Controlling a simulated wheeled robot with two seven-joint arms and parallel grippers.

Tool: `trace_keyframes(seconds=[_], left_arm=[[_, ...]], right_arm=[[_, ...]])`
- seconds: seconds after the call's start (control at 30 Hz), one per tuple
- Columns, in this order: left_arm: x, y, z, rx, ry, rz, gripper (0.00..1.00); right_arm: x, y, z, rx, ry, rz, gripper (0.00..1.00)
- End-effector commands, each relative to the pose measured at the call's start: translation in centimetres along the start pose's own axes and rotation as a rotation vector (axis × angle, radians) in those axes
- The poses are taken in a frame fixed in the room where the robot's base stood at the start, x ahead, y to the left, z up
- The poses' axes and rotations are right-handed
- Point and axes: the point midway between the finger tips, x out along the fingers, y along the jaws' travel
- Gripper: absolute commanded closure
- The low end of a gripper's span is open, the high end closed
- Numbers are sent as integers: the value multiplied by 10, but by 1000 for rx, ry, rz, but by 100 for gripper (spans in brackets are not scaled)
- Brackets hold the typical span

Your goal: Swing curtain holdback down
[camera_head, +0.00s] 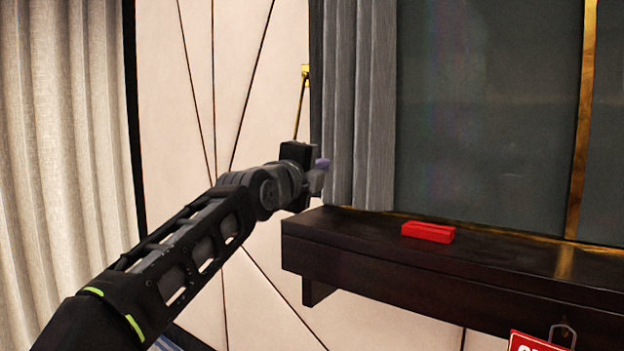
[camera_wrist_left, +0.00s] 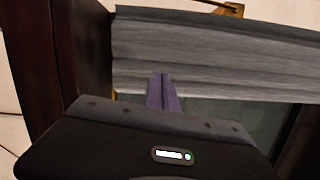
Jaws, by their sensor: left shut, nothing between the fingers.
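The brass curtain holdback (camera_head: 301,105) is on the pale wall panel, just left of the grey curtain (camera_head: 357,95). Its thin arm runs down from a small bracket, tilted slightly left, and its lower end goes out of sight at my gripper. In the left wrist view the brass bracket (camera_wrist_left: 235,9) shows at the top edge, beyond the curtain (camera_wrist_left: 210,55). My left gripper (camera_head: 322,164) is below the bracket, at the curtain's left edge. Its purple fingers (camera_wrist_left: 163,92) are shut and hold nothing. Contact with the curtain cannot be told. My right gripper is not in view.
A dark wooden ledge (camera_head: 400,275) juts out below the curtain, close under my gripper. A red block (camera_head: 428,232) lies on it, and a red tag (camera_head: 540,342) hangs at its front. A dark screen (camera_head: 490,100) fills the right. A beige curtain (camera_head: 60,130) hangs at left.

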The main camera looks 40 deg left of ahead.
Motion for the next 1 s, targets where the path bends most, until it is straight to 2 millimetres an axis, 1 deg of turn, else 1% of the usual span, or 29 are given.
trace_keyframes(seconds=[0.03,0.1,0.2,0.3,1.0], left_arm=[[-10,1,0,0,0,-3,100],[-21,1,1,0,0,-2,100],[-31,3,1,0,0,-1,100],[-36,4,2,-1,-1,0,100],[-36,4,2,-1,0,0,100]], right_arm=[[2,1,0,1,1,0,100],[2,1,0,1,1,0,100],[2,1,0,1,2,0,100],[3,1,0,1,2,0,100],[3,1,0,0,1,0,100]])
